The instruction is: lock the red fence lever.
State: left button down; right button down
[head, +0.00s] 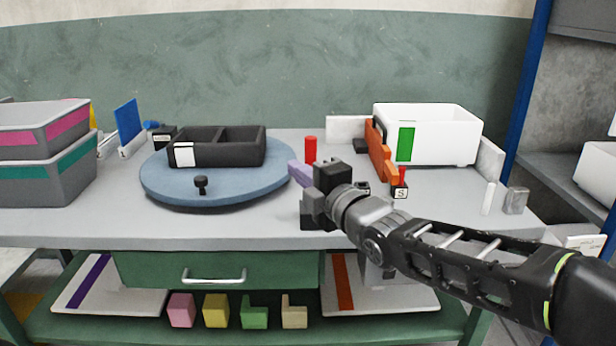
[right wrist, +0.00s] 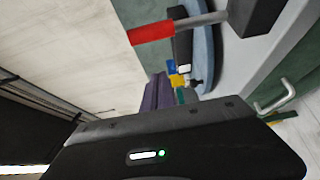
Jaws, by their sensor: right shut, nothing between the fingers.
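A lever with a red grip (head: 310,149) stands upright near the middle of the table. Its grey rod and dark base show in the right wrist view, with the red grip (right wrist: 151,33) at the end. In the head view my right gripper (head: 294,170) hides the rod. My right gripper is shut and empty, its purple fingers (right wrist: 157,92) just on the near side of the lever; I cannot tell whether they touch it. An orange fence (head: 378,150) stands to the right, with a small red piece (head: 403,174) above a block marked S (head: 400,192). My left gripper is not in view.
A blue turntable (head: 163,186) bears a black divided tray (head: 225,160) and a black knob (head: 201,184). A white bin (head: 450,137) is behind the fence. Grey bins (head: 45,180) stand at left. A green drawer (head: 150,270) is below the tabletop.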

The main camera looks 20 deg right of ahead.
jog(key=w, duration=0.1)
jog(key=w+d+p, duration=0.1)
jog(key=w, duration=0.1)
jog(key=w+d, duration=0.1)
jog(key=w, duration=0.1)
jog(key=shift+w+d, duration=0.15)
jog(key=shift+d, duration=0.05)
dwell(0.5)
